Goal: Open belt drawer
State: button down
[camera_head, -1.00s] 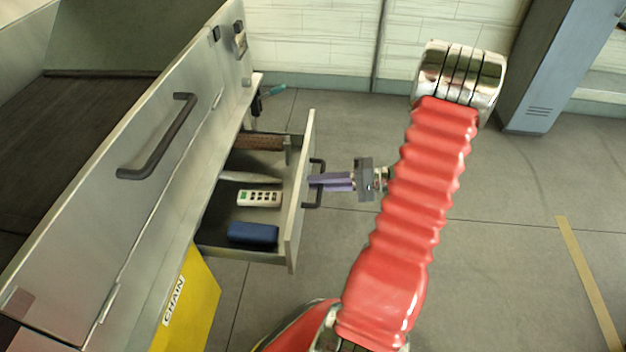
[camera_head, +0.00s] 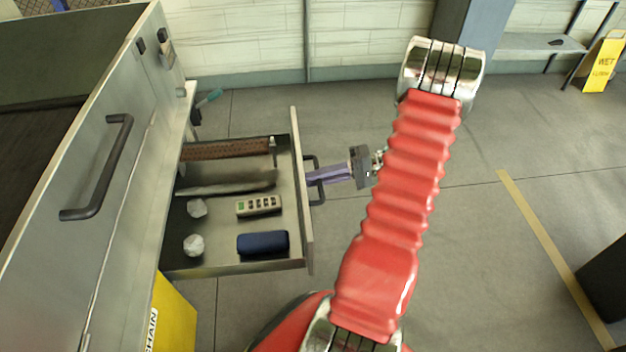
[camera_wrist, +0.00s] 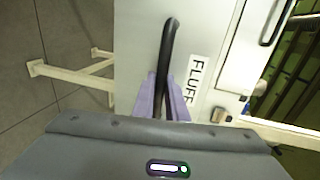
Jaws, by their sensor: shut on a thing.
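A drawer (camera_head: 303,225) stands well out from the steel machine, its inside visible from above. Its dark handle (camera_head: 319,196) is on the front panel. My gripper (camera_head: 314,178) is shut on this handle, with its purple fingers around the bar. No label reading "belt" shows.
The drawer holds a brown strip (camera_head: 225,149), a grey-green remote (camera_head: 258,205), a blue case (camera_head: 263,244) and crumpled white lumps (camera_head: 193,245). A yellow panel (camera_head: 175,315) lettered "CHAIN" is below.

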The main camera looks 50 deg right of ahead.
jog(key=shift+a+f, duration=0.1)
jog(key=shift+f, duration=0.15)
jog(key=c, duration=2)
grip_release()
jog(key=shift+c, duration=0.2)
jog(key=shift+r, duration=0.1)
jog(key=v, duration=1.4)
